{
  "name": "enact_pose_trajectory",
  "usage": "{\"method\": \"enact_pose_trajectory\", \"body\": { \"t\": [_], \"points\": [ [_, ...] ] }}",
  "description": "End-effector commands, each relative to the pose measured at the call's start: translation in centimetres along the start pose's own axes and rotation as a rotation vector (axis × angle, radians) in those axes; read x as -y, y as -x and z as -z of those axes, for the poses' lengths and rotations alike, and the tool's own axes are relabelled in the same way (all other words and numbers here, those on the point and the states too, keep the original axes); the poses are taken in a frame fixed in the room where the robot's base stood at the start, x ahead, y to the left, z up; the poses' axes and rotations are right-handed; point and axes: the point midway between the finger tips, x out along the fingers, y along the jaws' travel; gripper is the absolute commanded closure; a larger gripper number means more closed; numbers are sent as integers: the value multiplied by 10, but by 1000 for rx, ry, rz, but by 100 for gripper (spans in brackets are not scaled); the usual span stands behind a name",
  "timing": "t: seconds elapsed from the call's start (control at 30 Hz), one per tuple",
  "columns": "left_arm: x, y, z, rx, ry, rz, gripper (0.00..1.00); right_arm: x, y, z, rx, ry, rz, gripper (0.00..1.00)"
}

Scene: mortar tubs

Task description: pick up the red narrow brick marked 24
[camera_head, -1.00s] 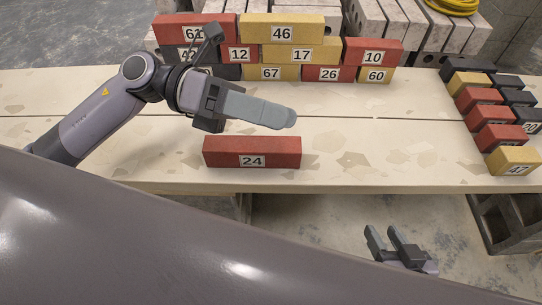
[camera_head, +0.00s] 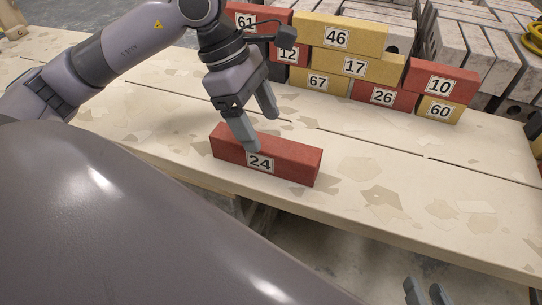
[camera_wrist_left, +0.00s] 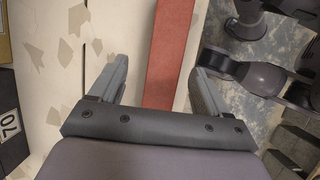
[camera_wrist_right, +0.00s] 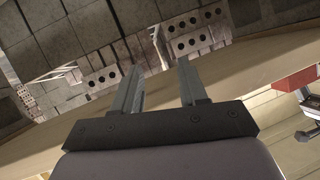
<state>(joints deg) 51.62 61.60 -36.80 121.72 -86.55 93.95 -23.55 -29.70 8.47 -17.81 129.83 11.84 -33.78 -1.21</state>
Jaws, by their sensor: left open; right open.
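The red narrow brick marked 24 (camera_head: 285,160) lies on the wooden bench near its front edge, its label facing the camera. In the left wrist view the red brick (camera_wrist_left: 170,50) runs lengthwise between the fingers. My left gripper (camera_head: 260,125) is open and points down at the brick's left half. One finger shows in front of the brick's near side, the other behind it. Whether either finger touches the brick cannot be told. My right gripper (camera_head: 427,294) is open and empty, low at the bottom right; its fingers (camera_wrist_right: 160,85) show apart in the right wrist view.
Behind the brick stands a stacked wall of bricks, with a yellow one marked 46 (camera_head: 340,35), a yellow one marked 17 (camera_head: 385,70) and a red one marked 10 (camera_head: 445,80). The bench (camera_head: 400,190) is clear right of the brick.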

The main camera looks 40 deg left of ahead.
Motion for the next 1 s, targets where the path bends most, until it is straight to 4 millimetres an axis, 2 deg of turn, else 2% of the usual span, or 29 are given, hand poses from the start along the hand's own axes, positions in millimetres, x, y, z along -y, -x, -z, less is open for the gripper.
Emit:
{"method": "enact_pose_trajectory", "body": {
  "t": [0.03,0.23,0.43,0.7,0.73,0.93,0.97,1.0],
  "points": [
    [1,-8,0,1,-1,4,23,1,-2,-2,-3,-6,6,57],
    [4,-27,3,3,1,5,23,4,-6,-3,-13,-30,30,57],
    [7,-57,4,5,0,6,23,12,-13,-4,-28,-71,73,57],
    [7,-62,3,5,1,4,23,14,-13,-2,-31,-80,83,57],
    [7,-62,3,5,1,4,27,14,-13,-2,-31,-80,83,57],
    [7,-62,3,5,1,3,92,14,-13,-2,-31,-79,83,57],
    [7,-62,3,5,1,3,100,14,-13,-2,-31,-79,83,57],
    [7,-62,3,5,1,3,100,14,-13,-2,-31,-79,83,57]
  ]
}}
